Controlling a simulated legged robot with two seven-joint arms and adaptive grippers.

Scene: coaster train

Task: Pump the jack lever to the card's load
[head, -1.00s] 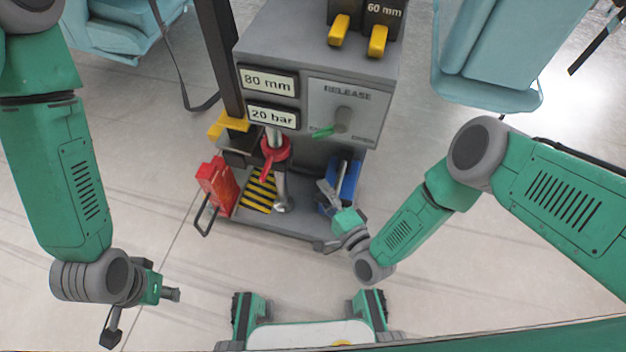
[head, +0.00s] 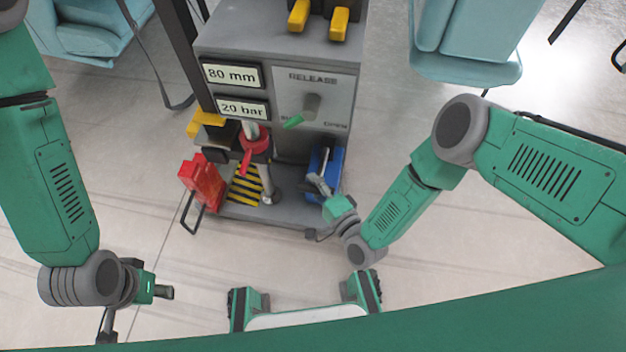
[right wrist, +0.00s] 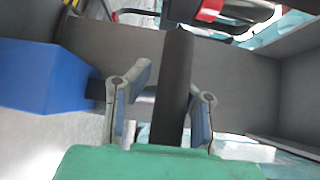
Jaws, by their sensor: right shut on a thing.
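My right gripper (head: 318,185) is low at the cabinet's right, in front of a blue block (head: 333,165). In the right wrist view its fingers are on either side of a dark bar, the jack lever (right wrist: 173,85), and shut on it. My left gripper (head: 165,292) hangs away from the unit at lower left; its finger opening is unclear.
A red can-like object (head: 202,183) with a black handle stands left of the base. A red-collared column (head: 253,146) rises near a yellow-black striped plate (head: 244,186). Teal seats (head: 465,50) stand behind at right.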

